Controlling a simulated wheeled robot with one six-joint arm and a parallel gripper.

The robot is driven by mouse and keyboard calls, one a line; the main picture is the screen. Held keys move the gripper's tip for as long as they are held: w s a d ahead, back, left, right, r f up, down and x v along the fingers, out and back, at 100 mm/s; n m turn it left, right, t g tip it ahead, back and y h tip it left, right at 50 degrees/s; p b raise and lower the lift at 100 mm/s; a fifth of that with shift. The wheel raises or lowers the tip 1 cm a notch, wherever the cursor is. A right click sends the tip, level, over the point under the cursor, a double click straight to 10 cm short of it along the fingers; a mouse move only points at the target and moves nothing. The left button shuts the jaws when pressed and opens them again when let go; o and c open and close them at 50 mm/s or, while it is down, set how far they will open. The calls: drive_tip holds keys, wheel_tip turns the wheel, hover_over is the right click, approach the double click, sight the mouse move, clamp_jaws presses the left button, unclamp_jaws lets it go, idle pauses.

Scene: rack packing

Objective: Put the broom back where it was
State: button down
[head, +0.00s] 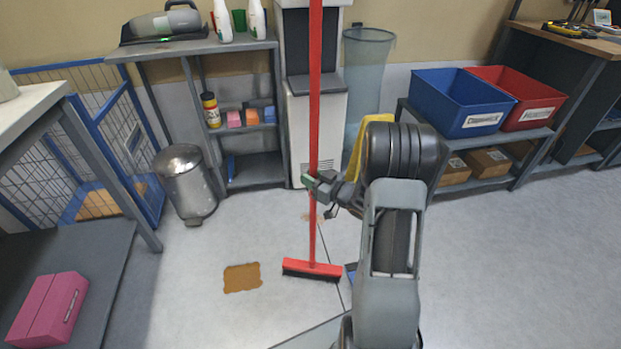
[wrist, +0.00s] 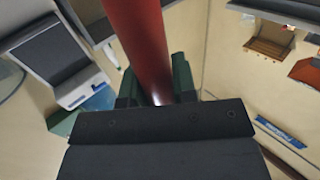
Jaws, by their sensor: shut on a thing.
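The broom (head: 315,110) has a long red handle and a red head with dark bristles. It stands nearly upright in the head view, its head low at or just above the floor. My gripper (head: 313,186) is shut on the middle of the handle. In the wrist view the red handle (wrist: 145,45) runs up between the green-tipped fingers of my gripper (wrist: 157,95). A brown spill patch (head: 242,278) lies on the floor left of the broom head. I cannot tell whether the bristles touch the floor.
A white and grey cabinet (head: 318,125) stands behind the handle. Left of it are a shelf unit (head: 255,165) and a metal bin (head: 187,185). A translucent blue bin (head: 366,75) stands right of the cabinet. A blue crate (head: 460,100) and a red crate (head: 522,97) sit on a low rack.

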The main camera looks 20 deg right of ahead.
drive_tip(key=shift+f, duration=0.1)
drive_tip(key=c, duration=0.9)
unclamp_jaws()
drive_tip(key=p+v, duration=0.2)
drive_tip(key=v, duration=1)
